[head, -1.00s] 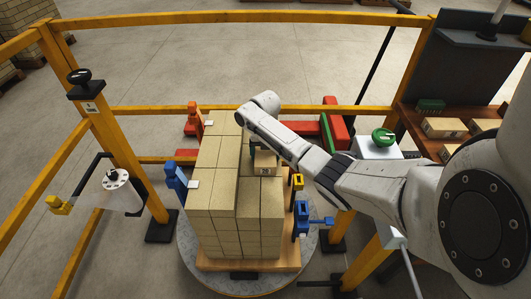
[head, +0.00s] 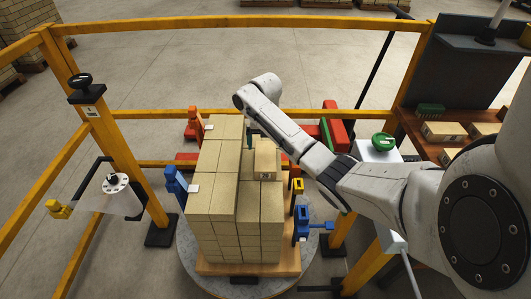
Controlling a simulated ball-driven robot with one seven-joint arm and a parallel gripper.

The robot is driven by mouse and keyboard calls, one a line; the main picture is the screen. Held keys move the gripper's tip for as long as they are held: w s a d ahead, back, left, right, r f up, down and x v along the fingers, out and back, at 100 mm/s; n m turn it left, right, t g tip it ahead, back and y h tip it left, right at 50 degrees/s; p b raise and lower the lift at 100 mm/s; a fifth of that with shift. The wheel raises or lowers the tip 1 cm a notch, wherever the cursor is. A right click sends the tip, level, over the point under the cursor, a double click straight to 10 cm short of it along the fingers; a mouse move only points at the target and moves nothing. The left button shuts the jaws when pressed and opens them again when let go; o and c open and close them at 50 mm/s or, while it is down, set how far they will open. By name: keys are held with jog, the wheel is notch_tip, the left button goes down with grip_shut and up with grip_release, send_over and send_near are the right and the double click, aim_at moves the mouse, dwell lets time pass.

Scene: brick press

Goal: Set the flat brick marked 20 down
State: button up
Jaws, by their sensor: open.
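A tan stack of bricks (head: 212,200) stands on a wooden pallet on a round grey turntable. A flat brick (head: 266,160) lies on the stack's lower right part, beside the taller left column. Its mark is too small to read surely. My gripper (head: 251,128) is open, a small dark shape under my wrist at the far side of the stack, just behind and above the flat brick. My arm hides most of it, and I cannot tell whether it touches the brick.
Blue clamps (head: 302,222) and a yellow one (head: 297,186) stand at the stack's right; orange (head: 195,125) and blue (head: 175,184) ones stand at its left. Yellow rails (head: 160,114) surround the turntable. More bricks (head: 443,131) lie on a shelf at right. A green knob (head: 382,140) tops a white box.

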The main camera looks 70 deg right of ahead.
aim_at(265, 155)
jog(key=shift+r, duration=2.4)
